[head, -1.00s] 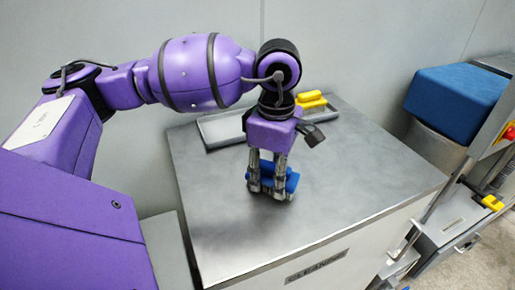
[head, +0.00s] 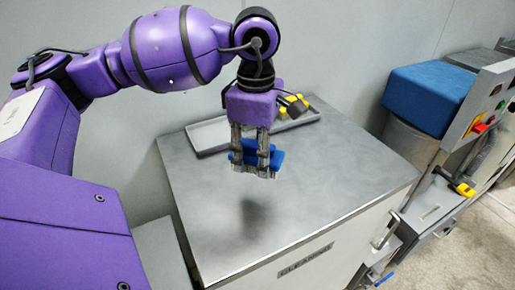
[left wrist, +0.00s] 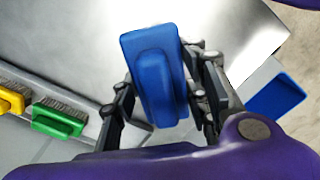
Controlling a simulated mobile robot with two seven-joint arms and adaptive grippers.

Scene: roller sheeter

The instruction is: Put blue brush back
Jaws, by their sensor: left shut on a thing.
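The blue brush (head: 249,155) is held between the fingers of my left gripper (head: 255,170), above the top of the cleaning cabinet (head: 330,190). A dark shadow lies on the cabinet top below it. In the left wrist view the blue brush (left wrist: 155,80) shows its flat back and raised handle, with a finger on each side. A grey tray (head: 206,138) lies along the back of the cabinet top, behind the gripper. In the left wrist view a green brush (left wrist: 58,120) and a yellow brush (left wrist: 10,102) sit in it. My right gripper is out of view.
A blue block-like top (head: 430,98) sits on a grey drum right of the cabinet. A machine with a red button (head: 481,128) and yellow parts stands beside it. The wall is close behind the tray. The front of the cabinet top is clear.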

